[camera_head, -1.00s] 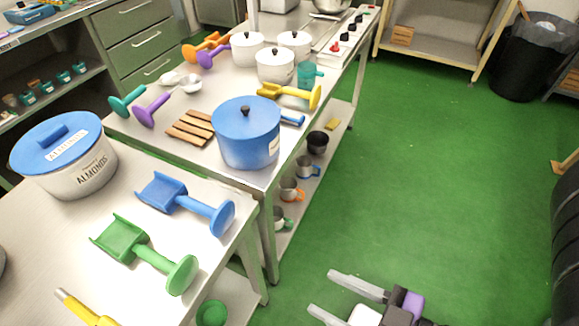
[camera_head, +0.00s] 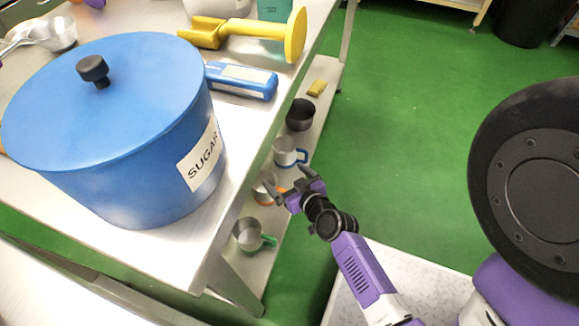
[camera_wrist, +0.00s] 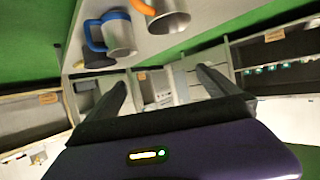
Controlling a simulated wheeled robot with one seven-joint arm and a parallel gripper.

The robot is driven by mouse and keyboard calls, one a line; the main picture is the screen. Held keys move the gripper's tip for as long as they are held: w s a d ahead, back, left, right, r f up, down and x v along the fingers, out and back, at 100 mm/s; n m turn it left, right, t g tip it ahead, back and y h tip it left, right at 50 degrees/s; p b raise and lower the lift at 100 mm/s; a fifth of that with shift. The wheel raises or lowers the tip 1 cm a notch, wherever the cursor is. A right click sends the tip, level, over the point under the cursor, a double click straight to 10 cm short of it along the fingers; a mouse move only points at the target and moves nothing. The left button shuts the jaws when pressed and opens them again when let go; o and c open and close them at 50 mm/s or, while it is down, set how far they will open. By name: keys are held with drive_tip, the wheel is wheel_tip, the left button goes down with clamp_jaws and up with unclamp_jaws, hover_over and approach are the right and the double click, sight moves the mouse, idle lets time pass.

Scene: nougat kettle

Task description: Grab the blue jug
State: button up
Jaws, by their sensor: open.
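The blue jug is a metal cup with a blue handle (camera_head: 287,152) on the lower shelf of the steel table. In the wrist view the blue-handled jug (camera_wrist: 119,36) shows at the upper left, ahead of the left finger. My gripper (camera_head: 276,187) is open and empty at the shelf's edge, beside the orange-handled jug (camera_head: 264,186) and a little nearer than the blue-handled one. The orange-handled jug also shows in the wrist view (camera_wrist: 169,17), to the right of the blue one. My gripper partly covers the orange-handled jug in the head view.
A green-handled jug (camera_head: 249,234) stands nearer on the same shelf, and a dark cup (camera_head: 300,115) and a yellow sponge (camera_head: 317,88) lie farther along. The tabletop with a blue sugar pot (camera_head: 120,120) overhangs the shelf.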

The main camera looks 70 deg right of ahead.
drive_tip(key=d+f+h+b, duration=0.1)
drive_tip(key=d+f+b, duration=0.55)
drive_tip(key=d, duration=0.65)
approach(280, 140)
drive_tip(key=shift+m+g, duration=0.3)
drive_tip(key=shift+m, duration=0.1)
drive_tip(key=shift+x, duration=2.75)
drive_tip(key=shift+f, duration=0.1)
drive_tip(key=shift+c, duration=0.4)
drive_tip(key=shift+a, duration=0.1)
drive_tip(key=c, duration=1.8)
drive_tip(key=shift+c, duration=0.7)
